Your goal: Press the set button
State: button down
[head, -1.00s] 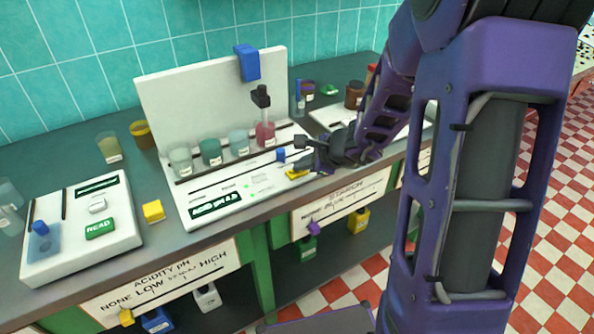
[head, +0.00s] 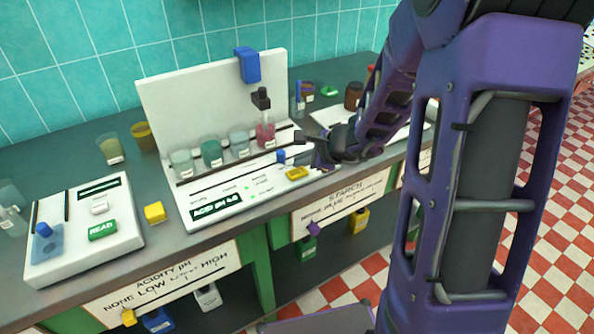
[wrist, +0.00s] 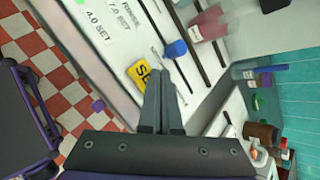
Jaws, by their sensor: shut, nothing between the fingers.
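The yellow set button (head: 297,173) is on the right front of the white acid pH instrument (head: 196,222). In the wrist view the set button (wrist: 137,72) shows the letters "SE"; my fingers hide the rest. My gripper (head: 308,157) is shut and empty, just behind and right of the button in the head view. In the wrist view my gripper's fingertips (wrist: 163,79) point at the panel beside the button's right edge. I cannot tell whether they touch the panel. A dark display reading "ACID PH" (head: 216,206) is on the front left of the instrument.
A blue slider knob (head: 281,156) stands close to the fingertips, also in the wrist view (wrist: 176,49). Several beakers (head: 212,152) line the instrument's back. A white device with a green READ button (head: 103,230) is at left, near a yellow cube (head: 154,212).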

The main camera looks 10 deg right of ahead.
aim_at(301, 173)
jog(key=shift+r+p, duration=2)
jog(key=shift+r, duration=0.6)
jog(key=shift+f, duration=0.1)
